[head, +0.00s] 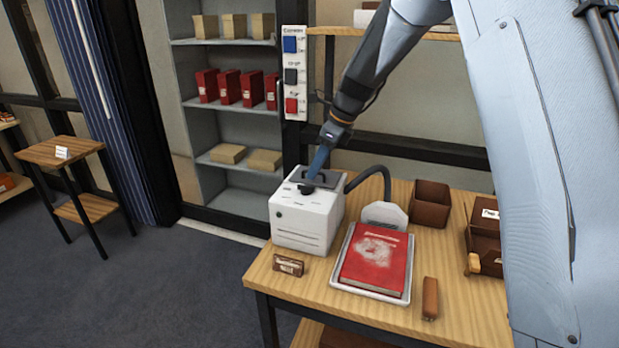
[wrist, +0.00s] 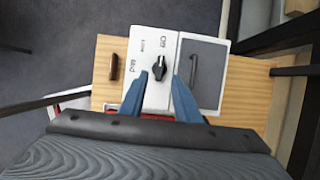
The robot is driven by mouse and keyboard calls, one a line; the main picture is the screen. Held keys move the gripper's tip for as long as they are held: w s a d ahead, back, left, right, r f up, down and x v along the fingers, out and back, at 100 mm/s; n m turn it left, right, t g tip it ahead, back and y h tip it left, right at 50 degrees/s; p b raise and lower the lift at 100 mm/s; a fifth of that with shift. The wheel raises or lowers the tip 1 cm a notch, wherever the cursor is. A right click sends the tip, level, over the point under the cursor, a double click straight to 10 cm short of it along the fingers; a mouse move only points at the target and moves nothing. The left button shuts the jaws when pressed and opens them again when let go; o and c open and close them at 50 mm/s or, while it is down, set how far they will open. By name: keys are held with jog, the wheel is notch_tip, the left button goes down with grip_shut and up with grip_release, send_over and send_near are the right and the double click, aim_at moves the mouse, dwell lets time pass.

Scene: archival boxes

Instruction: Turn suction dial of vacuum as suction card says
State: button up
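The vacuum (head: 301,228) is a white box at the table's left end. Its black suction dial (wrist: 159,67) is on top, with small printed labels around it; one seems to read OFF, and the pointer's setting is unclear. My gripper (wrist: 160,76) has its two blue fingers apart, pointing down at the dial, with the dial between or just beyond the tips. Contact cannot be told. In the head view my gripper (head: 317,165) hangs over the vacuum's top. A small card in a brown holder (head: 289,265), perhaps the suction card, stands before the vacuum; its text is unreadable.
A red book (head: 377,257) with whitish dust lies on a tray (head: 341,279) right of the vacuum. A black hose (head: 375,170) arcs to a pale nozzle (head: 384,214). A brown box (head: 430,204) and brown brush-like block (head: 430,298) stand farther right.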

aim_at(310, 186)
jog(key=p+x, duration=0.1)
jog(key=x, duration=0.4)
jog(key=shift+a+f, duration=0.1)
jog(key=shift+f, duration=0.2)
jog(key=shift+c, duration=0.5)
grip_shut()
